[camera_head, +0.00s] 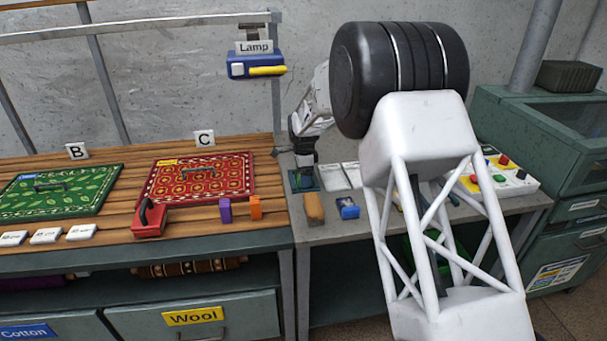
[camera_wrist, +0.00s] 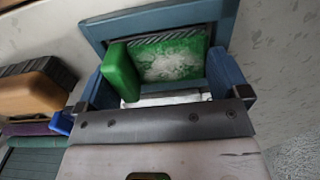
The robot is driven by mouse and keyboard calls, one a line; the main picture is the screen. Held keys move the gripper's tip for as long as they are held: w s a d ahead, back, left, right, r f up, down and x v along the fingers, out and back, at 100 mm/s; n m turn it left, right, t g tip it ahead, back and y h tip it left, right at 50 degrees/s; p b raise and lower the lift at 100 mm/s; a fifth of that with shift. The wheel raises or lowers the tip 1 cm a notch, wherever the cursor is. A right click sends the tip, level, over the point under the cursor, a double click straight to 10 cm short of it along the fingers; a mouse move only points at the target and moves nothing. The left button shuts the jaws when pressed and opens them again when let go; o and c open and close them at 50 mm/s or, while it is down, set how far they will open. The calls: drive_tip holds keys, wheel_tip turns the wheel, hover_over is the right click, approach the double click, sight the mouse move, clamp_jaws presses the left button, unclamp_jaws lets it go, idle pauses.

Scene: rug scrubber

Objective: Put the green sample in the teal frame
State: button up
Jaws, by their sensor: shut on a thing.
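The green sample (camera_wrist: 170,60) shows in the wrist view as a green piece with a pale, mottled face and a raised green block at its left. The teal frame (camera_wrist: 150,24) runs behind it. In the head view the teal frame (camera_head: 306,187) lies at the left of the grey bench, and my gripper (camera_head: 304,168) points down over it. The gripper also shows in the wrist view (camera_wrist: 165,80), shut on the green sample. The sample is within or just above the frame; I cannot tell whether it rests flat. It is hidden in the head view.
A tan-handled brush (camera_head: 314,209) and a blue object (camera_head: 347,208) stand in front of the frame. White tiles (camera_head: 333,177) lie to its right. A button panel (camera_head: 500,175) is farther right. Red (camera_head: 153,219), purple and orange items stand on the wooden table.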

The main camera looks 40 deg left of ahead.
drive_tip(key=shift+f, duration=0.1)
drive_tip(key=o, duration=0.5)
drive_tip(key=shift+o, duration=0.2)
wheel_tip(320, 180, up, 12)
idle(0.4)
idle(0.9)
